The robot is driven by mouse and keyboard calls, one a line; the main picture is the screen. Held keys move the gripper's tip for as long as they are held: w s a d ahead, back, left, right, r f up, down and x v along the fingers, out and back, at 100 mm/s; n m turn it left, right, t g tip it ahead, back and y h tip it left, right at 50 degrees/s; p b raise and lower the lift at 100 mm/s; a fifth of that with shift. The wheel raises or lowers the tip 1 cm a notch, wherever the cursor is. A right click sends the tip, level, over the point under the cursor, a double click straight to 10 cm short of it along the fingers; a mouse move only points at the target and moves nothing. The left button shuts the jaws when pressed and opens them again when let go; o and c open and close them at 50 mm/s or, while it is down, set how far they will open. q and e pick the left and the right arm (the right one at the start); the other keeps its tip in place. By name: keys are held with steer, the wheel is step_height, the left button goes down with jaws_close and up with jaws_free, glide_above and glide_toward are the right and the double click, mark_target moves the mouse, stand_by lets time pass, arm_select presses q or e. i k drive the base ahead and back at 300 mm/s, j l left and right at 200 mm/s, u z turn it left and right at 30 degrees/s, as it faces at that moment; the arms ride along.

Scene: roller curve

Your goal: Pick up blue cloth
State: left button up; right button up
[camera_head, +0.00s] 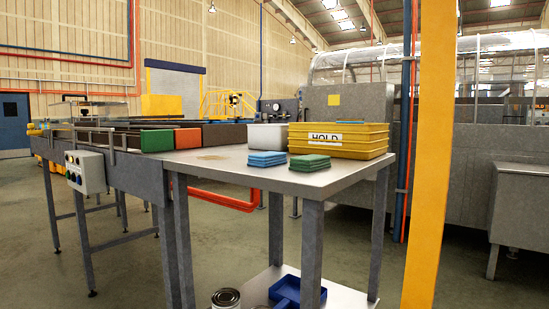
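A blue cloth (267,158), folded in a small stack, lies on the grey metal table (232,178) near the middle of its top. A folded green cloth (310,162) lies just to its right, close to the front right edge. Neither of my grippers shows in the head view, and nothing touches the blue cloth.
A yellow tray stack (358,152) marked HOLD and a white bin (267,137) stand behind the cloths. A roller conveyor with coloured boxes (174,139) adjoins at left. A yellow post (432,150) rises at right. The front left tabletop is mostly clear.

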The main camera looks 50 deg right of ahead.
mark_target(269, 159)
steer(key=i+j+z, duration=0.2)
steer(key=z, duration=0.2)
steer(key=i+j+z, duration=0.5)
steer(key=j+z, duration=0.25)
steer(key=i+j+z, duration=0.15)
steer(key=j+z, duration=0.25)
steer(key=i+j+z, duration=0.1)
steer(key=j+z, duration=0.3)
